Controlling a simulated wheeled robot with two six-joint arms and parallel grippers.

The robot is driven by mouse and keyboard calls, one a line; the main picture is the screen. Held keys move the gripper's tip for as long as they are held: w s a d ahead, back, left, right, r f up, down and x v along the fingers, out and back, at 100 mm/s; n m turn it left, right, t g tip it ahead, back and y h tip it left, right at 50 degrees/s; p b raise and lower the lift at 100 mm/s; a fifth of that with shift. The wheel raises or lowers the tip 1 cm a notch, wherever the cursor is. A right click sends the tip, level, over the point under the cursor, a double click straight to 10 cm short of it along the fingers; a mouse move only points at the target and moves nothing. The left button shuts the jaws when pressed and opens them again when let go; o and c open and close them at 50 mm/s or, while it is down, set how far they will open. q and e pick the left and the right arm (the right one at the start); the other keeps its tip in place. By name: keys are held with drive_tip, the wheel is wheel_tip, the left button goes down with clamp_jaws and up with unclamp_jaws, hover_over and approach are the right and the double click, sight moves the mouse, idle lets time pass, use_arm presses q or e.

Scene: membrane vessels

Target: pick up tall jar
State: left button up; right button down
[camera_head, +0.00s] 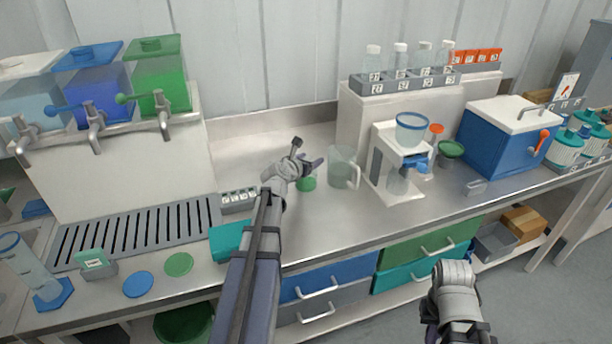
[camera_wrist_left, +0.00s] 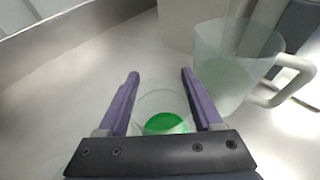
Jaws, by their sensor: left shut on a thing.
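A clear, see-through jar with green at its bottom stands between the two purple fingers of my left gripper (camera_head: 311,166); I take it for the tall jar (camera_wrist_left: 163,121). In the head view only its green part (camera_head: 306,183) shows clearly, below the fingers and over the steel bench. My left gripper (camera_wrist_left: 160,80) is shut on this jar, one finger at each side. The jar's clear walls are faint, and its near side is hidden behind the gripper body. My right arm is low at the right, in front of the bench; its fingertips cannot be made out.
A clear jug with a handle (camera_head: 342,168) stands close to the right of the jar. It also shows in the wrist view (camera_wrist_left: 232,70). A white dispenser (camera_head: 385,165) is further right. A grey labelled rack (camera_head: 238,201) and a teal block (camera_head: 226,241) lie left. Bare bench (camera_head: 350,215) lies in front.

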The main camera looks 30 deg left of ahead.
use_arm(q)
drive_tip(key=shift+r, duration=0.15)
wheel_tip(320, 180, up, 10)
drive_tip(key=p, duration=1)
